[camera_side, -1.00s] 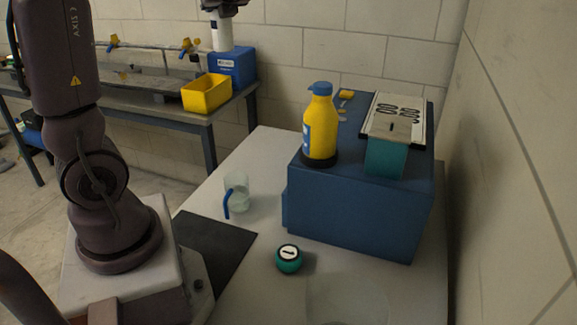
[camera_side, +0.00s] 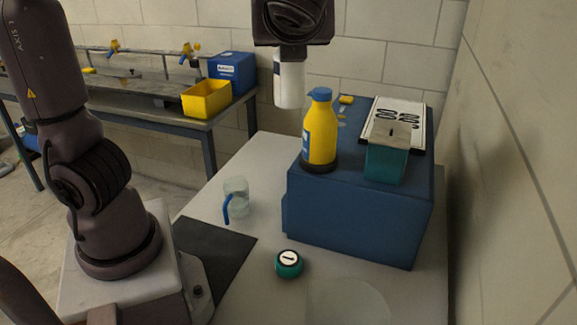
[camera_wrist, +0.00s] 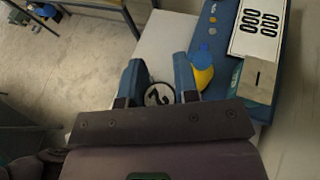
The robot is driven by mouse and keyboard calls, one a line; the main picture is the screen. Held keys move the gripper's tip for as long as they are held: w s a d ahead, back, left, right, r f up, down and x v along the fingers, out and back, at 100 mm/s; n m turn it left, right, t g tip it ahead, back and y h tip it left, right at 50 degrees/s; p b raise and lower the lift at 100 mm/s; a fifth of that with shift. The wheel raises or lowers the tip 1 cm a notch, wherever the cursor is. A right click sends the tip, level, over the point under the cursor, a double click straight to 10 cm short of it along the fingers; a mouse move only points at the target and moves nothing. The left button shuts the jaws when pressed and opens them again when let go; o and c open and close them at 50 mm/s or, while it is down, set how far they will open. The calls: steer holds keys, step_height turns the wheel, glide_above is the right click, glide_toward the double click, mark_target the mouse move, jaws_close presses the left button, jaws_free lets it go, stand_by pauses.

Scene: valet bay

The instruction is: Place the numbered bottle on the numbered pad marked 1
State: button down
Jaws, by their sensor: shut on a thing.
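My gripper (camera_side: 290,54) is shut on a white bottle (camera_side: 288,88), which hangs upright in the air, behind and left of the yellow bottle in the side view. In the wrist view, a round white face with a dark figure like a 2 (camera_wrist: 157,95) shows between the fingers (camera_wrist: 158,84). A low teal round piece (camera_side: 289,268) stands on the light table; its white top bears a single dark stroke like a 1. I cannot tell for sure that this is the pad. No other numbered pad is clear to me.
A blue block (camera_side: 350,222) carries a yellow bottle (camera_side: 319,140), a teal box (camera_side: 385,165) with a slotted beige top, and a white board with black rings (camera_side: 397,112). A clear cup with a blue handle (camera_side: 237,198) and a dark mat (camera_side: 210,252) lie left of it.

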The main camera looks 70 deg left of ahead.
steer(key=shift+s+d+f+m+t, duration=0.2)
steer(key=shift+s+d, duration=0.1)
steer(key=shift+d, duration=0.3)
steer(key=shift+s+d+f+m+t, duration=0.1)
steer(key=shift+s+d+t, duration=0.15)
steer(key=shift+d, duration=0.35)
step_height(320, 180, down, 31)
steer(key=shift+a+f, duration=0.15)
steer(key=shift+f, duration=0.15)
steer(key=c, duration=0.9)
jaws_free()
steer(key=shift+o, duration=0.2)
